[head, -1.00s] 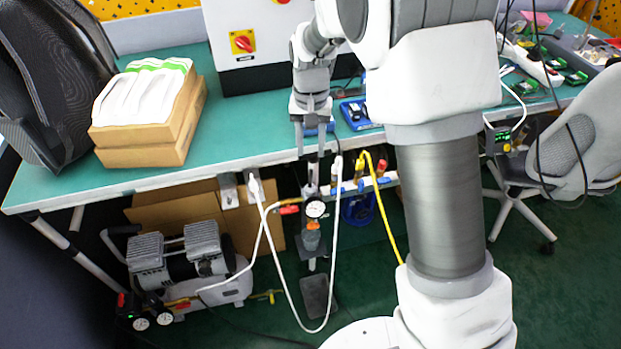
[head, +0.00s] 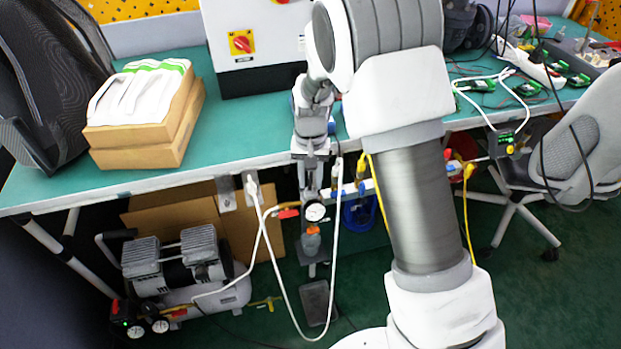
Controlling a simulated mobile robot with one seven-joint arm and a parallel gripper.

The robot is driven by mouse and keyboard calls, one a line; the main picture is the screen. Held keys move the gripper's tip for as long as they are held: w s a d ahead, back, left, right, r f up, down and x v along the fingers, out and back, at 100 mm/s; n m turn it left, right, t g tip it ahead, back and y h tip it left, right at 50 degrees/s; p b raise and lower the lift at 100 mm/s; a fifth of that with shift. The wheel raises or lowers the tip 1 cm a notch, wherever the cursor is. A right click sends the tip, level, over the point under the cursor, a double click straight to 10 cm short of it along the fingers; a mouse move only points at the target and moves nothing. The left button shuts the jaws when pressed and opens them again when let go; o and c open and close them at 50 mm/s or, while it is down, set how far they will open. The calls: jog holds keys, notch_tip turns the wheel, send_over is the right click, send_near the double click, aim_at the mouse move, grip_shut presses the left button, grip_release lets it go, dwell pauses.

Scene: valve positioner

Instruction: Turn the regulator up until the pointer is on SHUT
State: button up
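The regulator with its round white-faced gauge (head: 314,212) hangs below the front edge of the bench. My gripper (head: 312,186) points straight down right above the gauge, at the top of the regulator. Its two fingers come down around where the regulator's knob is, and they hide the knob. I cannot tell whether they press on it. Below the gauge is an orange-topped part (head: 312,229) on a dark upright assembly. The gauge needle, the pointer and any SHUT marking are too small to read.
The green bench (head: 235,135) carries wooden boxes (head: 140,155) and a white cabinet with a red switch (head: 242,42). A white hose (head: 275,270) loops beside the regulator. A compressor (head: 185,270) stands on the floor at left, an office chair (head: 560,160) at right.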

aim_at(311, 178)
grip_shut()
jog(key=shift+r+m+p, duration=0.15)
jog(key=shift+m+p, duration=0.4)
jog(key=shift+m, duration=0.05)
jog(key=shift+m+p, duration=0.3)
jog(key=shift+m, duration=0.5)
jog(key=shift+o, duration=1)
grip_release()
notch_tip(311, 178, up, 17)
jog(key=p, duration=0.4)
